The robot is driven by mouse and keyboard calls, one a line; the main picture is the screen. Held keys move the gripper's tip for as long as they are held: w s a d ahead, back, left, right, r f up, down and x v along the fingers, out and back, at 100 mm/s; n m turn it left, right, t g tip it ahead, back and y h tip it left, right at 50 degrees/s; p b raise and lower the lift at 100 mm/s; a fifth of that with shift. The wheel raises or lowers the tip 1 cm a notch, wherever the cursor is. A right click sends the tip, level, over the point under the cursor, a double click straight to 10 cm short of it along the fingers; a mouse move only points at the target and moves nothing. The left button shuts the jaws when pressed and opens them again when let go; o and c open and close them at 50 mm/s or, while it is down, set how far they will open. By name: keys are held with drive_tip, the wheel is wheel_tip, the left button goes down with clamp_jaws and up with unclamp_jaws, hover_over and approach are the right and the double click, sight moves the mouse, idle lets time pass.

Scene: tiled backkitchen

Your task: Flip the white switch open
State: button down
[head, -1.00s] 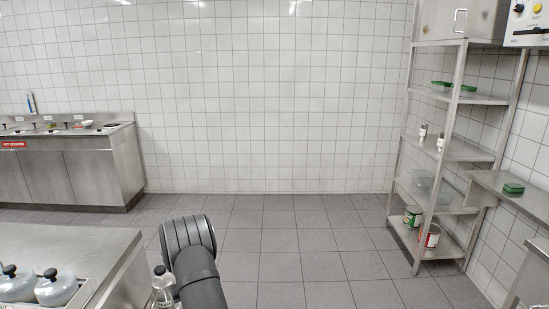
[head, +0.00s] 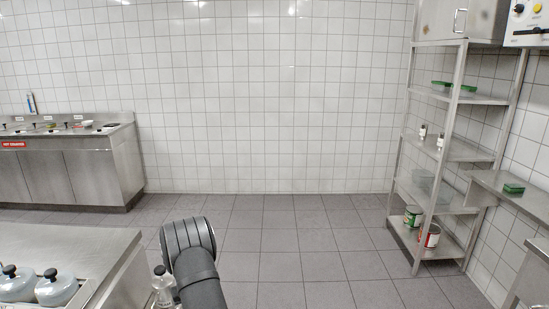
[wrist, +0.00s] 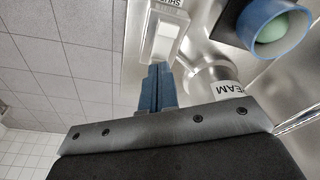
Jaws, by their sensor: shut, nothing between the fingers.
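The white switch (wrist: 166,41) shows in the wrist view, set in a pale frame on a steel surface, with a partly cut-off label above it. My gripper (wrist: 160,68) is shut and empty, its blue fingers side by side. The fingertips are right at the lower end of the switch; I cannot tell whether they touch it. In the head view, neither the switch nor my gripper shows.
In the wrist view, a blue-rimmed round container (wrist: 283,46) with something green inside is right of the switch. A white label (wrist: 231,90) lies beside my fingers. In the head view, a steel counter (head: 75,245) with lidded pots is lower left, and a shelf rack (head: 455,150) right.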

drive_tip(key=shift+f, duration=0.45)
drive_tip(key=shift+r, duration=3.55)
drive_tip(key=shift+f, duration=0.1)
wheel_tip(320, 180, down, 7)
drive_tip(key=shift+r, duration=0.1)
drive_tip(key=shift+r, duration=0.1)
